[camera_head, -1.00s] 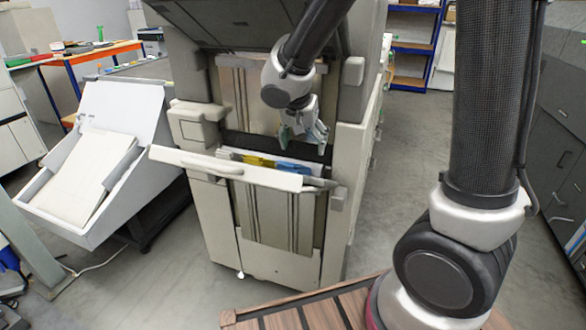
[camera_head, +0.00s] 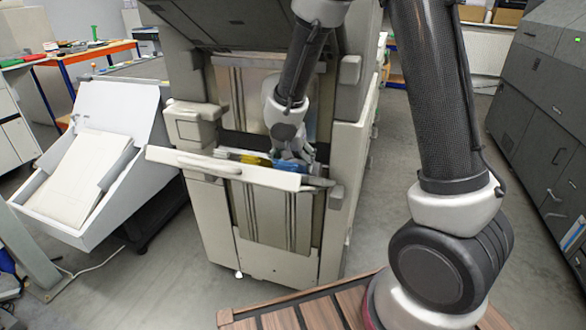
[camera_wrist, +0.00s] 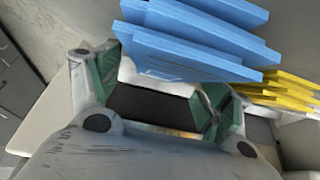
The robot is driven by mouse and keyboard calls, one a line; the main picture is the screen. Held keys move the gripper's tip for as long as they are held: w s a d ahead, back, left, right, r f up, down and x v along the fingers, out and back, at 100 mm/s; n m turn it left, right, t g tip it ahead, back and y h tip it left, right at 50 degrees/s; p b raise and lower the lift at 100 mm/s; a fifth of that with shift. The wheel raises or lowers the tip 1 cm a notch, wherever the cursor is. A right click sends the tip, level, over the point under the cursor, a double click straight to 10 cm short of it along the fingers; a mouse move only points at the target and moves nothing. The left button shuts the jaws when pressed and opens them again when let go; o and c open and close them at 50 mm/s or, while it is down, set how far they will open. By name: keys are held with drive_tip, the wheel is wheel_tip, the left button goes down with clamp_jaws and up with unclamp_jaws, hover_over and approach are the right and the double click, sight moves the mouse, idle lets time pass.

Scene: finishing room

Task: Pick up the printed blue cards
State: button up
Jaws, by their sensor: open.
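The printed blue cards (camera_wrist: 190,40) lie as an uneven stack in the upper middle of the wrist view. In the head view the blue cards (camera_head: 290,165) show small inside the machine's tray, partly hidden by my gripper. My gripper (camera_wrist: 155,95) is open, with its green-padded fingers spread at the near edge of the blue stack. I see no card clearly between the pads. In the head view my gripper (camera_head: 292,150) is down at the tray, just above or beside the blue cards; I cannot tell if it touches them.
Yellow cards (camera_wrist: 280,92) lie right of the blue ones; they also show in the tray (camera_head: 257,160). The tray's front panel with a handle (camera_head: 225,170) forms a raised edge before the cards. Machine walls flank the opening. A white bin (camera_head: 85,180) stands left.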

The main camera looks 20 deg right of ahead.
drive_tip(key=shift+f, duration=0.25)
idle(0.3)
drive_tip(key=shift+s, duration=0.1)
drive_tip(key=c, duration=1.2)
